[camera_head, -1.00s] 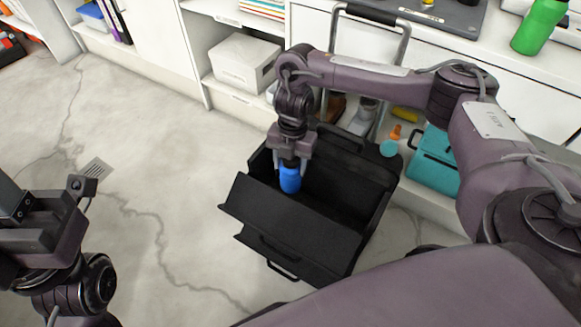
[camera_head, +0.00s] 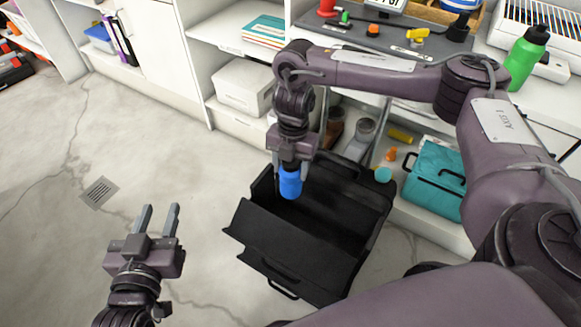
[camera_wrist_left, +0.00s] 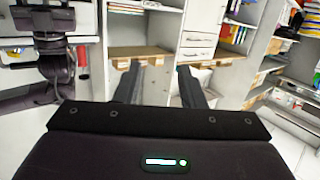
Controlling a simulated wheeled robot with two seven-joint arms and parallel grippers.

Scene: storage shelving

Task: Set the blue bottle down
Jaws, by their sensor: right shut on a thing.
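The blue bottle (camera_head: 290,184) is held upright by my right gripper (camera_head: 291,166), which points down and is shut on its top. The bottle is over the opening of a black open box (camera_head: 340,215), near its left inner side. I cannot tell whether its base touches the box's bottom. My left gripper (camera_head: 157,222) is empty and open at the lower left, above the floor, with its two fingers apart. Its open fingers also show in the left wrist view (camera_wrist_left: 160,88).
A green bottle (camera_head: 525,58) stands on the white counter at the upper right. A teal box (camera_head: 435,182) stands on the low shelf to the right of the black box. A white box (camera_head: 243,86) sits on a shelf behind. The floor (camera_head: 130,130) at left is clear.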

